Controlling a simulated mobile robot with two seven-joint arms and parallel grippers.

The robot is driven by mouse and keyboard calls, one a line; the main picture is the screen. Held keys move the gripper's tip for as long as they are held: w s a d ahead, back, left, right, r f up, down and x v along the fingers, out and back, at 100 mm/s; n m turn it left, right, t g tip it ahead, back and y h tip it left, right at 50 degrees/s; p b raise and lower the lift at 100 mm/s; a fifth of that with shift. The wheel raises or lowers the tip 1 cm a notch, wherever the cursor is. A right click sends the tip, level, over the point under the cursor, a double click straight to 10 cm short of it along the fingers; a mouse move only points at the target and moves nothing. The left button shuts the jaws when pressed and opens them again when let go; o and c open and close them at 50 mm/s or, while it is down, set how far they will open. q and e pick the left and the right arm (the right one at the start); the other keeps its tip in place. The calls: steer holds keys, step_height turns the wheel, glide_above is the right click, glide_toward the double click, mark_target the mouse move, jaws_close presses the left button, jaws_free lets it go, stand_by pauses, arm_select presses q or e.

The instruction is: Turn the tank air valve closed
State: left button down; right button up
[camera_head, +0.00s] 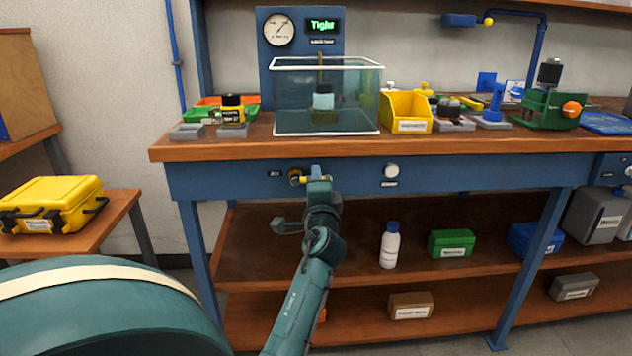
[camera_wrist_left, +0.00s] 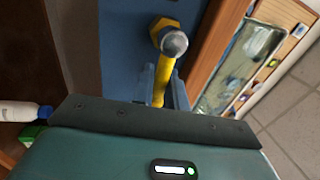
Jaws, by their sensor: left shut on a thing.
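The tank air valve (camera_head: 296,177) is on the blue front rail of the bench, beside a small dark label. In the left wrist view it has a yellow hex body (camera_wrist_left: 158,28), a silver round cap (camera_wrist_left: 174,43) and a yellow lever handle (camera_wrist_left: 163,72). My left gripper (camera_head: 318,174) is at the valve and shut on the lever; its fingers (camera_wrist_left: 163,90) lie on both sides of it. In the head view the lever points right, along the rail. The gripper partly hides the handle's end. My right gripper is not in view.
A clear water tank (camera_head: 350,110) stands above on the bench, before a gauge (camera_head: 279,29) and a display (camera_head: 322,26) reading "Tight". A white knob (camera_head: 391,171) is on the rail to the right. A white bottle (camera_head: 390,246) and a green box (camera_head: 452,243) stand on the shelf below.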

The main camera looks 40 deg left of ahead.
arm_select(q)
steer(key=shift+r, duration=0.15)
steer(key=c, duration=1.5)
jaws_free()
steer(key=shift+s+f, duration=0.1)
steer(key=shift+f, duration=0.1)
